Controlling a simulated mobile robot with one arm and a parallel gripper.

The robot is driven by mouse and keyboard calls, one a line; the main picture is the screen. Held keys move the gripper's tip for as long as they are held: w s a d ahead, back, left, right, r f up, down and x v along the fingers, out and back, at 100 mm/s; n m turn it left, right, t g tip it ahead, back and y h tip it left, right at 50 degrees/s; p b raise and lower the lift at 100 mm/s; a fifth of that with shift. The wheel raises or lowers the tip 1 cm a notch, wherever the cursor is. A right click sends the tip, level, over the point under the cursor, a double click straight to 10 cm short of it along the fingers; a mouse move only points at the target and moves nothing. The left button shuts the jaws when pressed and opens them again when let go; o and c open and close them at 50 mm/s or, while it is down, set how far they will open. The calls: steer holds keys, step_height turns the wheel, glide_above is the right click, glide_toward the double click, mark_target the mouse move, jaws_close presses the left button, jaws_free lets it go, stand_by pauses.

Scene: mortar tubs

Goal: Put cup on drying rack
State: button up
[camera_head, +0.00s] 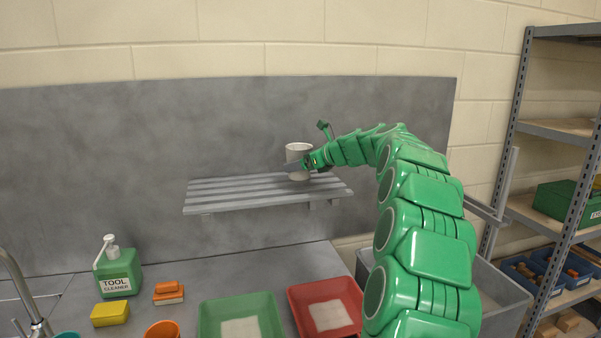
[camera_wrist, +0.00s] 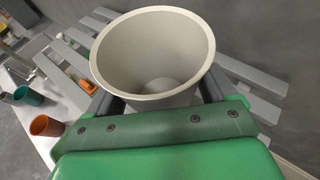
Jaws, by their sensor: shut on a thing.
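A pale grey-white cup (camera_head: 298,154) is upright at the slatted grey drying rack (camera_head: 230,194) on the wall, over its right half. In the wrist view the cup (camera_wrist: 153,88) fills the middle with its open mouth facing up, and the rack slats (camera_wrist: 262,110) show behind it. My gripper (camera_head: 306,162) reaches in from the right and is shut on the cup's sides. The cup's base looks at or just above the slats; I cannot tell whether it touches. The rack shows nothing else on it.
A grey metal shelf unit (camera_head: 515,125) stands at the right. The rack's left half is clear.

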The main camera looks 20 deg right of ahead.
mark_target(300, 172)
steer(key=shift+f, duration=1.45)
steer(key=o, duration=0.9)
steer(key=shift+f, duration=0.1)
steer(key=shift+v, duration=6.05)
